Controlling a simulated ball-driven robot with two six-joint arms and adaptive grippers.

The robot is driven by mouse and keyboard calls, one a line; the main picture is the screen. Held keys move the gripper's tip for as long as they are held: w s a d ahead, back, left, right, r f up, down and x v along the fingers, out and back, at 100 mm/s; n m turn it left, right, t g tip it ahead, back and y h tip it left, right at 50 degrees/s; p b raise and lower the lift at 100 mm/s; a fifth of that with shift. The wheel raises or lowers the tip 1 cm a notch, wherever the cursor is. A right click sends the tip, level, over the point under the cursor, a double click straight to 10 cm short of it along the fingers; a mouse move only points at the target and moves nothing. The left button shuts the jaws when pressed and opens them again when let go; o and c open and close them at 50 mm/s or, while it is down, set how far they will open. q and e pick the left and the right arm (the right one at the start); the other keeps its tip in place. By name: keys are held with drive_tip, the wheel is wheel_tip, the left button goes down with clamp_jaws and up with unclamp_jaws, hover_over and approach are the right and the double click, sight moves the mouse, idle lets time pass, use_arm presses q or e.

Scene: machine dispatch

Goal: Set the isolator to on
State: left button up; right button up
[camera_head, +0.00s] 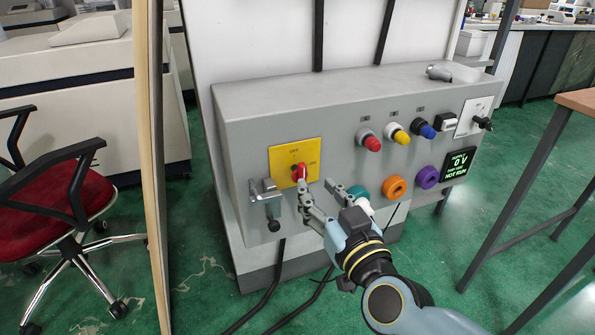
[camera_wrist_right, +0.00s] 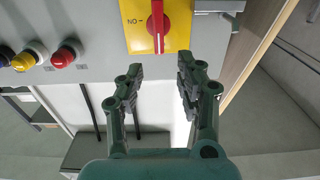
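The isolator is a yellow plate (camera_head: 284,153) with a red handle (camera_head: 299,173) on the front of a grey machine cabinet. The plate reads OFF at the top and ON at the right. In the right wrist view the plate (camera_wrist_right: 180,40) appears turned over, and the red handle (camera_wrist_right: 156,24) stands upright, not along the ON mark. My right gripper (camera_head: 316,186) is open and empty, just below and in front of the handle. In the wrist view its two fingers (camera_wrist_right: 160,76) are spread apart short of the handle, with no contact visible. My left gripper is not in view.
A metal latch (camera_head: 266,190) sits left of the isolator. Red, yellow and blue buttons (camera_head: 397,134) and teal, orange (camera_head: 396,188) and purple knobs lie to the right. A display (camera_head: 458,163) reads 0 V and NOT RUN. A wooden panel edge (camera_head: 148,170) stands left.

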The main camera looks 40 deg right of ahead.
sight(303, 170)
drive_tip(key=x, duration=0.6)
drive_tip(key=shift+w, duration=0.35)
drive_tip(key=shift+w+d, duration=0.2)
drive_tip(key=shift+w, duration=0.45)
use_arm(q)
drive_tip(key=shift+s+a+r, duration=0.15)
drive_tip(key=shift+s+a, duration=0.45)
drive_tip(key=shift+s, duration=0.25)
use_arm(e)
drive_tip(key=shift+w, duration=0.1)
drive_tip(key=shift+c, duration=0.6)
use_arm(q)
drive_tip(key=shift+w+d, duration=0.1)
use_arm(e)
clamp_jaws()
